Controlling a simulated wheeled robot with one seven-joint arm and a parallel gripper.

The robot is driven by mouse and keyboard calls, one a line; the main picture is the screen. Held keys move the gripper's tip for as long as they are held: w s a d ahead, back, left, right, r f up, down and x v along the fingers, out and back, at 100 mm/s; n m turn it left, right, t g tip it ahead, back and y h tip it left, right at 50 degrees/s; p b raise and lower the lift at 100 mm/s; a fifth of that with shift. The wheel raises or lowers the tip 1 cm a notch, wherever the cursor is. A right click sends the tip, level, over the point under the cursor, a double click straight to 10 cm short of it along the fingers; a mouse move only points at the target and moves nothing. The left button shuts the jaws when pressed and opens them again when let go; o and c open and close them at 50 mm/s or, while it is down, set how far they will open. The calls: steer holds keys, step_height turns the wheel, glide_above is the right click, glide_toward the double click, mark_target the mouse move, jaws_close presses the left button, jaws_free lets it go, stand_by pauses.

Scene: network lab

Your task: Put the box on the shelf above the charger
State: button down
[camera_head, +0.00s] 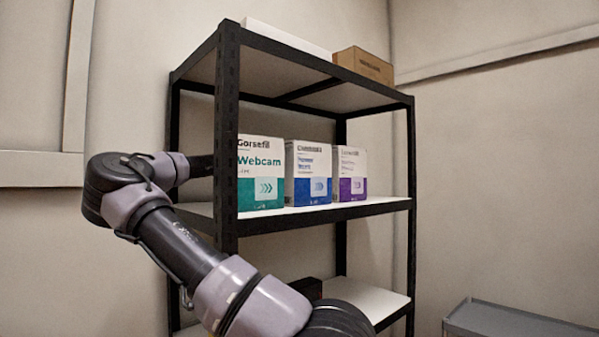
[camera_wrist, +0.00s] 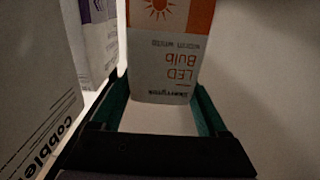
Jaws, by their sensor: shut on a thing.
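In the wrist view my gripper (camera_wrist: 163,104) is shut on an orange and white LED bulb box (camera_wrist: 167,60), held between its two green-edged fingers. The box's lettering appears upside down there. I cannot tell whether the box touches a surface. In the head view my arm reaches behind the shelf unit's near left post, and the gripper and held box are hidden. The black-framed shelf unit (camera_head: 228,130) has a middle shelf (camera_head: 320,212) and a lower shelf (camera_head: 368,296). I cannot make out a charger for certain.
The middle shelf holds a teal Webcam box (camera_head: 261,172), a blue box (camera_head: 309,173) and a purple box (camera_head: 350,176). A brown carton (camera_head: 363,65) and a white item (camera_head: 285,38) lie on top. A dark object (camera_head: 308,288) sits low. A grey surface (camera_head: 510,322) stands right.

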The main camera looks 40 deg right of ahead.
steer(key=shift+f, duration=1)
steer(key=shift+f, duration=0.1)
jaws_free()
steer(key=a, duration=1.2)
steer(key=shift+s, duration=0.45)
